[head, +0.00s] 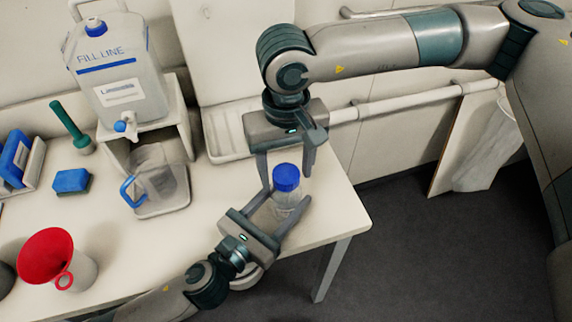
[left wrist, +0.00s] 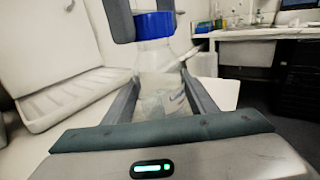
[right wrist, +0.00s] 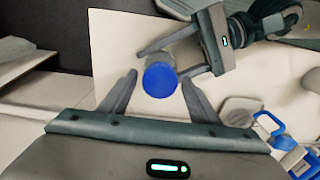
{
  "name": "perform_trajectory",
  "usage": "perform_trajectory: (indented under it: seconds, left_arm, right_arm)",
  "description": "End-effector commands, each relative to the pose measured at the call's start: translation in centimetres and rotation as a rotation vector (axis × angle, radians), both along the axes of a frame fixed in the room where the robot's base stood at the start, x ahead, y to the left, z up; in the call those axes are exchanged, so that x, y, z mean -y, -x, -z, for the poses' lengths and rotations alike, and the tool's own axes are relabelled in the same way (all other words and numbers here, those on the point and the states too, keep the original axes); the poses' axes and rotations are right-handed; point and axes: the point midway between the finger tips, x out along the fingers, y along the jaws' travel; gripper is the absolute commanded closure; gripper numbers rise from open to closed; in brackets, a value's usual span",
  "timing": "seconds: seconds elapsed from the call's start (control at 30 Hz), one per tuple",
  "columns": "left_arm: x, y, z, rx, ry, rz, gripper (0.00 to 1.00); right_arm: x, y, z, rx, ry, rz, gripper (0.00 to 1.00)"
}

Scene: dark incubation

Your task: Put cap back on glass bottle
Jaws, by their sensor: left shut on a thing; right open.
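The clear glass bottle (head: 287,204) stands upright near the right end of the white table. The blue cap (head: 286,177) sits on top of its neck; I cannot tell whether it is screwed tight. My left gripper (head: 284,200) is shut around the bottle's body from the front, and the bottle also shows between its fingers in the left wrist view (left wrist: 160,75). My right gripper (head: 288,172) points down from above with its fingers open on either side of the cap. In the right wrist view the cap (right wrist: 160,80) lies between the fingers, with gaps visible.
A large container with a tap (head: 122,75) stands on a white stand at the back left. A jug with a blue handle (head: 158,180), a red funnel (head: 46,256), a blue sponge (head: 71,181) and a white drying tray (head: 228,132) are also there. The table's right edge is close.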

Motion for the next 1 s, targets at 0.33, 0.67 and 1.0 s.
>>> perform_trajectory:
  seconds: [0.33, 0.67, 1.0]
  left_arm:
    - [0.01, -0.01, -0.01, 0.0, 0.0, 0.0, 1.0]
    - [0.01, -0.01, -0.01, 0.0, 0.0, 0.0, 1.0]
    - [0.01, -0.01, -0.01, 0.0, 0.0, 0.0, 1.0]
  right_arm:
    - [-0.01, 0.01, -0.02, 0.0, 0.0, 0.005, 0.86]
    - [-0.03, 0.03, 0.03, -0.001, -0.001, 0.323, 0.86]
    - [-0.04, 0.02, 0.04, -0.003, -0.001, 0.854, 0.86]
